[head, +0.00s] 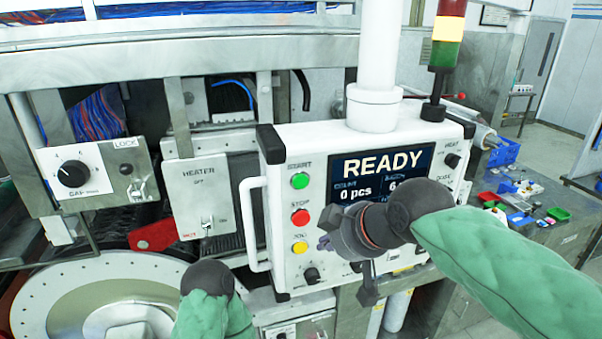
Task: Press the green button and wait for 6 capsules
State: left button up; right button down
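The green button (300,181) is under the START label at the upper left of the white control panel (285,230). The panel's display (350,166) reads READY and 0 pcs; my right gripper and wrist cover part of its lower right. My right gripper (328,241) is in front of the panel, below and right of the green button and apart from it; its fingers are too small and dark to tell their opening. My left arm shows at the bottom, ending in a dark wrist joint; its gripper is not visible. No capsules can be made out.
A red STOP button (300,217) and a yellow button (300,248) sit below the green one. A white handle (252,225) stands out at the panel's left edge. A signal tower (446,45) rises behind it. A round drum (100,295) lies at lower left.

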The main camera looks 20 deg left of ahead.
aim_at(300, 181)
jog(key=s+r+n+p, duration=0.1)
jog(key=s+r, duration=0.3)
jog(key=r, duration=0.4)
jog(key=shift+s+d+r+y, duration=0.2)
jog(key=shift+d+r+y, duration=0.1)
jog(key=shift+r, duration=0.1)
jog(key=shift+w, duration=0.1)
jog(key=shift+w+a+p, duration=0.7)
jog(key=shift+w+a, duration=0.15)
jog(key=shift+w, duration=0.35)
jog(key=shift+w+a+p, duration=0.75)
jog(key=shift+w+a, duration=0.05)
jog(key=shift+w, duration=0.4)
jog(key=shift+w+a+p, duration=0.7)
jog(key=shift+w+a, duration=0.15)
jog(key=shift+w, duration=0.35)
jog(key=shift+w+a, duration=0.1)
jog(key=shift+w+a, duration=0.15)
jog(key=shift+w, duration=0.1)
